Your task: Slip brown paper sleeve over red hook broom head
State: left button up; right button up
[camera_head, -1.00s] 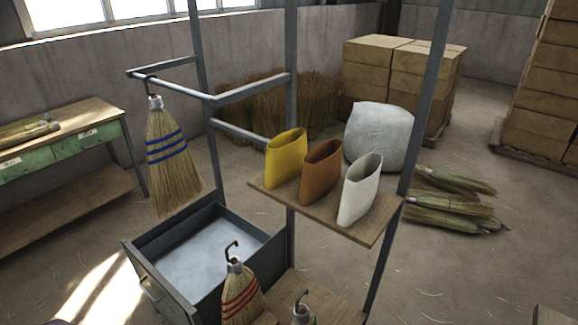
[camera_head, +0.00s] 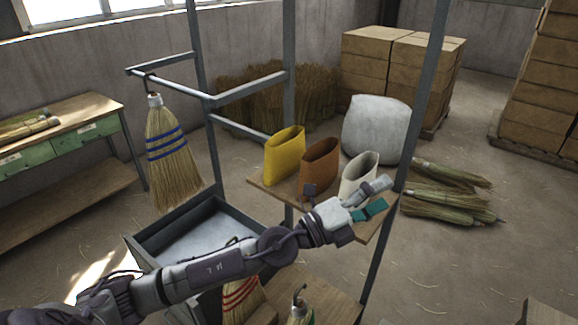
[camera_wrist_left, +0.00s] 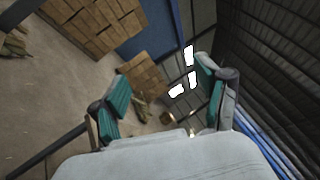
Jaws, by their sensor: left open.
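The brown paper sleeve (camera_head: 319,163) stands upright, mouth up, on a small wooden shelf (camera_head: 384,228), between a yellow sleeve (camera_head: 284,155) and a white sleeve (camera_head: 356,177). The broom head with red bands (camera_head: 241,301) is low in the frame. My left gripper (camera_head: 384,197) is open and empty, in front of the white sleeve and right of the brown one in the picture. Its two teal-padded fingers also show spread apart in the left wrist view (camera_wrist_left: 163,95). My right gripper is not in view.
A blue-banded broom (camera_head: 168,155) hangs from a metal rail (camera_head: 172,86). A metal post (camera_head: 419,110) rises beside the shelf. Another hooked broom top (camera_head: 300,309) shows at the bottom.

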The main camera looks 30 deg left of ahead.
pick_arm(q)
notch_tip(320, 180, down, 3)
jog(key=w+m+g, duration=0.2)
jog(key=m+g, duration=0.3)
jog(key=m, duration=0.2)
jog(key=m+g+y, duration=0.2)
jog(key=y, duration=1)
send_near(303, 174)
jog(key=x, duration=0.7)
jog(key=shift+w, duration=0.15)
jog(key=b+x, duration=0.4)
jog(key=shift+w+d+f, duration=0.1)
jog(key=shift+w+f, duration=0.1)
jog(key=shift+w, duration=0.05)
jog(key=shift+w+d+f+b, duration=0.1)
jog(key=shift+w+f+b, duration=0.1)
jog(key=shift+w+b, duration=0.35)
jog(key=shift+s, duration=0.1)
